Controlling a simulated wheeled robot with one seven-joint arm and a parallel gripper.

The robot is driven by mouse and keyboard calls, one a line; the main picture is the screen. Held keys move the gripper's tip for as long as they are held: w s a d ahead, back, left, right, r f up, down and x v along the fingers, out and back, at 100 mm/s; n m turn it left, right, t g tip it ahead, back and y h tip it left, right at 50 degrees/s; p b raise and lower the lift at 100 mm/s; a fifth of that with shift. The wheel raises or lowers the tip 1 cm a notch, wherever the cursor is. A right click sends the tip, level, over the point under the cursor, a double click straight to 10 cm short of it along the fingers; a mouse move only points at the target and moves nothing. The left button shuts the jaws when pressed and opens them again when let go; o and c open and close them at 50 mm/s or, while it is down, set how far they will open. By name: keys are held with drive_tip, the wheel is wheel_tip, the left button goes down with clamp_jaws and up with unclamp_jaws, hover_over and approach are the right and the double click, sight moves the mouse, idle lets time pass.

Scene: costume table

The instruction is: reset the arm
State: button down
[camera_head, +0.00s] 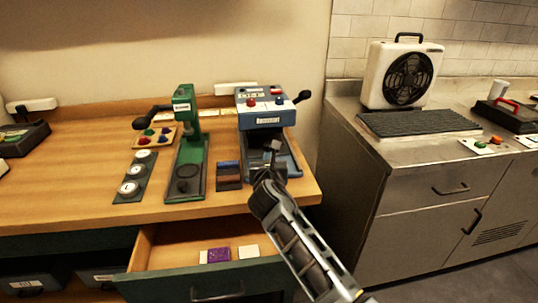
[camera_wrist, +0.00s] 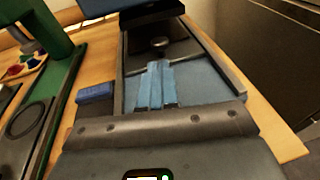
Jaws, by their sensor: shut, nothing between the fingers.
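My arm reaches in from the lower right in the head view. My gripper (camera_head: 272,146) is over the front of the blue machine (camera_head: 262,118), above its dark-edged bed. In the wrist view my gripper (camera_wrist: 160,64) is shut and empty, its fingers side by side and pointing at the blue bed (camera_wrist: 208,88). A small round knob (camera_wrist: 160,43) shows just beyond the fingertips. I cannot tell whether the fingers touch the bed.
A green press (camera_head: 185,150) stands left of the blue machine, with a strip of round white pieces (camera_head: 130,187) beside it. An open drawer (camera_head: 170,250) juts out below the wooden table (camera_head: 85,190). A steel counter (camera_head: 400,155) with a fan unit (camera_head: 385,75) stands at right.

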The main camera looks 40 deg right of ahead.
drive_tip(key=v, duration=0.7)
drive_tip(key=shift+s+a+r, duration=0.15)
drive_tip(key=shift+s+a, duration=0.1)
drive_tip(key=s+a+f+m+t+y, duration=0.1)
drive_tip(key=s+a+f+m+y, duration=0.4)
drive_tip(key=s+a, duration=0.45)
drive_tip(key=s+a+f+m+t+y, duration=0.1)
drive_tip(key=s+a+f+m+y, duration=0.35)
drive_tip(key=s, duration=0.85)
drive_tip(key=s+a+r+m, duration=0.1)
drive_tip(key=s+r+m, duration=0.3)
drive_tip(key=s+m, duration=0.2)
drive_tip(key=s+a+r+m+y, duration=0.1)
drive_tip(key=s+a+r+m, duration=0.1)
drive_tip(key=s+m, duration=0.4)
drive_tip(key=s+a+r+m+t, duration=0.1)
drive_tip(key=s+a+r+m, duration=0.1)
drive_tip(key=s+r+m, duration=0.3)
drive_tip(key=s+m, duration=0.1)
drive_tip(key=s, duration=0.2)
drive_tip(key=shift+s+r, duration=0.3)
drive_tip(key=shift+r, duration=0.05)
drive_tip(key=shift+a+y, duration=0.15)
drive_tip(key=shift+y, duration=0.1)
